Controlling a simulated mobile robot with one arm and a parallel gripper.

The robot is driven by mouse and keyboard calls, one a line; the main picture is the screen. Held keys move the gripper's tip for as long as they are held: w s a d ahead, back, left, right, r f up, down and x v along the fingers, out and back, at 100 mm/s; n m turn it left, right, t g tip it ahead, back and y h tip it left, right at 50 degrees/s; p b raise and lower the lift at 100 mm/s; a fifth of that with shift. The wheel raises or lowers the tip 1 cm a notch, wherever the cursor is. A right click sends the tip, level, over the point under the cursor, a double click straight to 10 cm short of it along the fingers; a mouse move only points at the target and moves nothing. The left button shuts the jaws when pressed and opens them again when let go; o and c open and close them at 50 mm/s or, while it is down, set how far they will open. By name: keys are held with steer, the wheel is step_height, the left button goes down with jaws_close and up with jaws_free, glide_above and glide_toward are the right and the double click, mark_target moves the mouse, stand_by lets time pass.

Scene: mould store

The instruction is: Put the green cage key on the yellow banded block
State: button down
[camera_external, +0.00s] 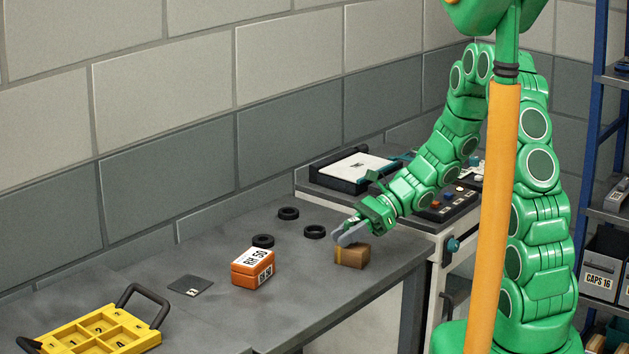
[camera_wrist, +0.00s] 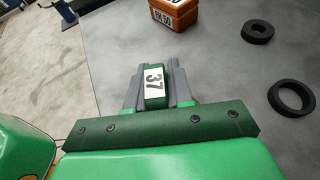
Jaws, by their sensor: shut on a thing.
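The green cage key (camera_wrist: 154,86), with a white label reading 37, is between the grey fingers of my gripper (camera_wrist: 155,82) in the wrist view. My gripper is shut on it. In the external view my gripper (camera_external: 350,233) is low over the table, at the top of the brown block with a yellow band (camera_external: 352,257). The key is hardly visible there, hidden by the fingers. I cannot tell whether the key touches the block. The block stands near the table's front right edge; in the wrist view it is mostly hidden by my gripper.
An orange box (camera_external: 253,268) labelled RH 50 stands left of the block. Several black rings (camera_external: 314,232) lie behind it. A dark flat plate (camera_external: 190,286) and a yellow tray (camera_external: 100,330) with black handles are further left. A bench with controls (camera_external: 440,210) adjoins at right.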

steer(key=c, duration=1)
jaws_free()
steer(key=shift+w+d+r, duration=0.1)
steer(key=shift+d+r, duration=0.1)
steer(key=v, duration=1.1)
steer(key=shift+d+r, duration=0.2)
steer(key=shift+d, duration=0.05)
steer(key=s+d+r+n+t+h, duration=0.1)
steer(key=s+d+r+n+h, duration=0.2)
steer(key=s+d, duration=0.4)
steer(key=s+d+r+n+t+h, duration=0.1)
steer(key=s+d+r+n+h, duration=0.3)
steer(key=s+d, duration=0.4)
steer(key=s+d+r+n+t+h, duration=0.1)
steer(key=s+d+r+n+h, duration=0.3)
steer(key=s, duration=0.6)
steer(key=shift+s+d+r+n+t+h, duration=0.15)
steer(key=shift+d+n+h, duration=0.25)
steer(key=shift+d+n, duration=0.35)
steer(key=shift+s+d+n+t+h, duration=0.15)
steer(key=shift+d+n+h, duration=0.3)
steer(key=shift+d, duration=0.55)
steer(key=shift+w, duration=0.1)
